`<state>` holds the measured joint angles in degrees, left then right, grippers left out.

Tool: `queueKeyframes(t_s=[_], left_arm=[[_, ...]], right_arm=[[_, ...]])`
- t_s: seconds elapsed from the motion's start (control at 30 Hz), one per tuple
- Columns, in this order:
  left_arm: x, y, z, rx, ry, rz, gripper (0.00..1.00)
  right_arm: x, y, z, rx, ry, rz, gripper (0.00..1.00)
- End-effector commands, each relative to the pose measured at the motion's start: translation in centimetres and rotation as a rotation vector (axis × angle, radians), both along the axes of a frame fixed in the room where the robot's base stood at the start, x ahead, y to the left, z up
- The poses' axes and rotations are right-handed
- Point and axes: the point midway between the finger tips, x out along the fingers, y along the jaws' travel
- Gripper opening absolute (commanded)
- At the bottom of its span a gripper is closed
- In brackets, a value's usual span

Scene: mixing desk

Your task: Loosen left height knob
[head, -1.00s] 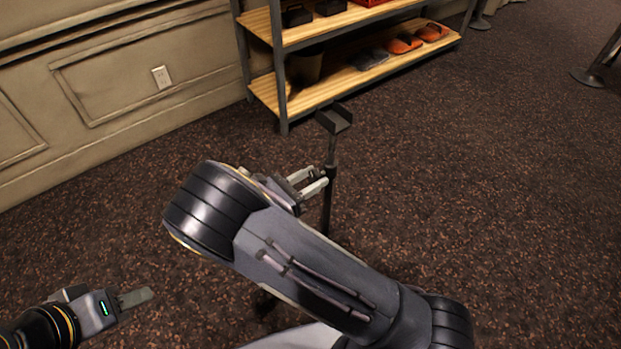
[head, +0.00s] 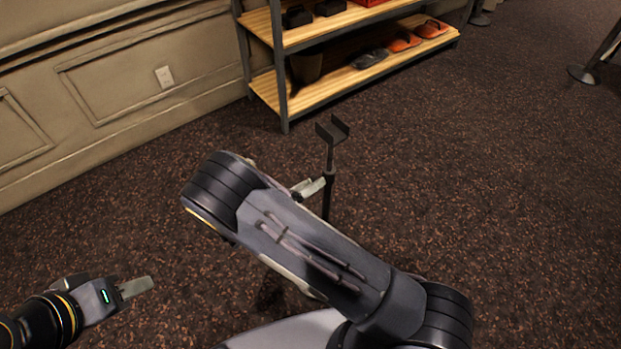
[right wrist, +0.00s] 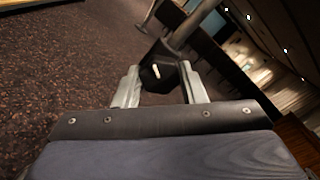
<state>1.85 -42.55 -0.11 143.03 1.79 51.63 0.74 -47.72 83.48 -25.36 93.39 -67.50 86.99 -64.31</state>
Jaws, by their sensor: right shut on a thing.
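A thin dark stand with a U-shaped top bracket (head: 332,130) rises from the carpet, its pole (head: 327,200) partly hidden low down by my right arm. My right gripper (head: 322,184) is at the pole, just below the bracket; my forearm hides most of it. In the right wrist view, its two pale fingers (right wrist: 161,86) are at either side of a black knob-like part (right wrist: 158,72) with a small white mark, on the stand's pole (right wrist: 196,22). My left gripper (head: 137,287) is low at the left, away from the stand; its finger gap is unclear.
A wooden shelf unit (head: 345,75) with dark metal posts stands behind, holding shoes (head: 404,40) and other items. A panelled wall (head: 120,85) runs along the left. Carpet (head: 480,170) is open to the right, with a dark post base (head: 582,75) at the far right.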

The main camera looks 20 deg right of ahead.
Motion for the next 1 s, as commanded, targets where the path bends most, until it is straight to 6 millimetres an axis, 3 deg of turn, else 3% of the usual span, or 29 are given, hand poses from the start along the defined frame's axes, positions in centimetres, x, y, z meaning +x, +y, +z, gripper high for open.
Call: queueKeyframes(t_s=[0.5, 1.0], left_arm=[[0.0, 0.0, 2.5, 0.0, 0.0, 0.0, 0.36], [0.0, 0.0, 2.9, 0.0, 0.0, 0.0, 0.36]], right_arm=[[0.0, 0.0, 0.0, -0.146, 0.402, 0.0, 0.14], [0.0, 0.1, -0.1, -0.196, 0.545, 0.003, 0.14]])
